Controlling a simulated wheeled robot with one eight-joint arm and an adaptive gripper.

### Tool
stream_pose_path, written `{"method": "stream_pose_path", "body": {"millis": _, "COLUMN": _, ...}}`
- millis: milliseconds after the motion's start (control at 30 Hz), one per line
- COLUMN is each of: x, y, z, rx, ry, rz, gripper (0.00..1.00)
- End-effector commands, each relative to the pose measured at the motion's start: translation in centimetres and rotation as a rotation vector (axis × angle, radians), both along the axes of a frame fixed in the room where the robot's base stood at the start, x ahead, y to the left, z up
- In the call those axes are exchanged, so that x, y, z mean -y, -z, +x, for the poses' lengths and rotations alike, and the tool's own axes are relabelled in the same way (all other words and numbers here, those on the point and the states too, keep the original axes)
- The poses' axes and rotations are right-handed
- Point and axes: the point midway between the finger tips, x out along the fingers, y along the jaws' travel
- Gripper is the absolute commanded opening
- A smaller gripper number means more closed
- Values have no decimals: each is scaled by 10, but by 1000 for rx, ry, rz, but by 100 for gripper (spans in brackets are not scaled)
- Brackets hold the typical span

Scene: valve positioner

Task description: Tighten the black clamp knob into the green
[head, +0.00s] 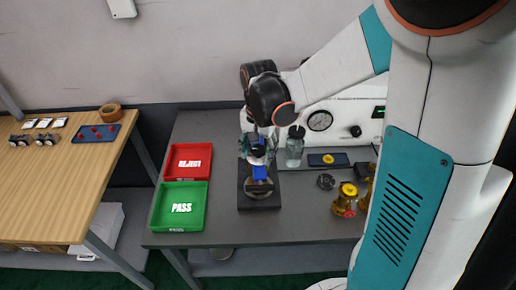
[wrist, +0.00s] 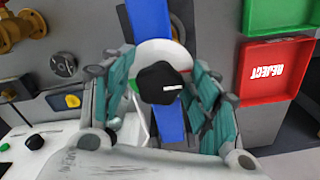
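The black clamp knob (wrist: 163,83) has a short white mark on its face. It stands in front of a round white dial (wrist: 170,50), where a small green patch (wrist: 133,84) shows at the knob's left edge. The rest of the dial is hidden by the knob and fingers. A blue bracket (wrist: 150,20) runs behind them; it also shows in the head view (head: 262,172). My gripper (wrist: 162,75) has its two fingers apart, one on each side of the knob, with slim gaps. In the head view, my gripper (head: 257,148) is over the fixture, and the knob is small and unclear.
The fixture stands on a dark base (head: 260,202) on the grey table. A red REJECT tray (head: 170,173) and green PASS tray (head: 160,222) lie left. A glass bottle (head: 294,150), a blue tray (head: 315,160) and brass valves (head: 345,200) stand right.

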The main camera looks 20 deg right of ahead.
Motion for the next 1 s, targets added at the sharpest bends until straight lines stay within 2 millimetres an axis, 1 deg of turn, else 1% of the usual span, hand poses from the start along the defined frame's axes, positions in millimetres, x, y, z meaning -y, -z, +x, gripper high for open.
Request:
{"method": "stream_pose_path", "body": {"millis": 100, "x": 0, "y": 1, "z": 0, "rx": 1, "ry": -149, "rz": -1, "gripper": 52}}
{"method": "stream_pose_path", "body": {"millis": 700, "x": 0, "y": 1, "z": 0, "rx": 1, "ry": -895, "rz": -1, "gripper": 52}}
{"method": "stream_pose_path", "body": {"millis": 833, "x": 0, "y": 0, "z": 0, "rx": 1, "ry": -991, "rz": -1, "gripper": 52}}
{"method": "stream_pose_path", "body": {"millis": 1000, "x": 0, "y": 0, "z": 0, "rx": 1, "ry": -1012, "rz": -1, "gripper": 52}}
